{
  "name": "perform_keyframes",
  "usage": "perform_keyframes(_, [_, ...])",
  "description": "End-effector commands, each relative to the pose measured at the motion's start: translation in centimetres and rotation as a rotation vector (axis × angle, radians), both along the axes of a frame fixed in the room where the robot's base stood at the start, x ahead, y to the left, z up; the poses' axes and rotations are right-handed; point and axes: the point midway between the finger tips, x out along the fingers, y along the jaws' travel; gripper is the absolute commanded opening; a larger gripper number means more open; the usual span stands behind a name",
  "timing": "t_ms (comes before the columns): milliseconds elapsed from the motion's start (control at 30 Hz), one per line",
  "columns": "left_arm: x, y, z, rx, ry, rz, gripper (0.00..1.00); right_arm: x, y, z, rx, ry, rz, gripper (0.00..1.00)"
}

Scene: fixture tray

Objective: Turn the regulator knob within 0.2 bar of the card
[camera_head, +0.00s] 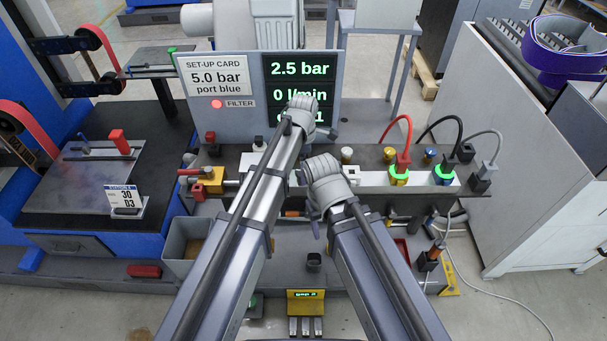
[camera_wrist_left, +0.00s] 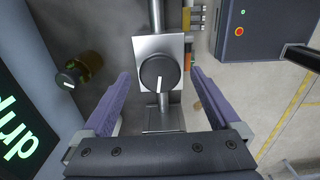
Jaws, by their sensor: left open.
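The set-up card (camera_head: 215,77) reads 5.0 bar, port blue. The display (camera_head: 298,68) reads 2.5 bar and 0 l/min; its lowest line is partly hidden by my left arm. In the left wrist view a round black knob (camera_wrist_left: 157,74) with a white pointer line sits on a silver plate (camera_wrist_left: 147,47). My left gripper (camera_wrist_left: 160,80) is open, its purple fingers on either side of the knob with visible gaps. In the head view my left wrist hides this knob. My right arm ends beside it at the bench; its fingers are not clear to see.
A red lamp labelled FILTER (camera_head: 216,104) is lit. A second dark knob on a brass body (camera_wrist_left: 72,76) is left in the wrist view. Blue (camera_head: 443,176) and yellow (camera_head: 398,176) ports with green rings, and several hoses, are right on the bench. A grey bin (camera_head: 187,245) stands front left.

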Motion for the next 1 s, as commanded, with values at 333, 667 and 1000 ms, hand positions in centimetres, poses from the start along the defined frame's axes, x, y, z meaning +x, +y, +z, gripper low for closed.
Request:
perform_keyframes(333, [0.00, 0.00, -0.60, 0.000, 0.000, 0.000, 0.96, -0.01, 0.00, -0.60, 0.000, 0.000, 0.000, 0.57])
perform_keyframes(667, [0.00, 0.00, -0.61, 0.000, 0.000, 0.000, 0.61, 0.00, 0.00, -0.60, 0.000, 0.000, 0.000, 0.57])
perform_keyframes(1000, [0.00, 0.00, -0.61, 0.000, 0.000, 0.000, 0.23, 0.00, 0.00, -0.61, 0.000, 0.000, 0.000, 0.57])
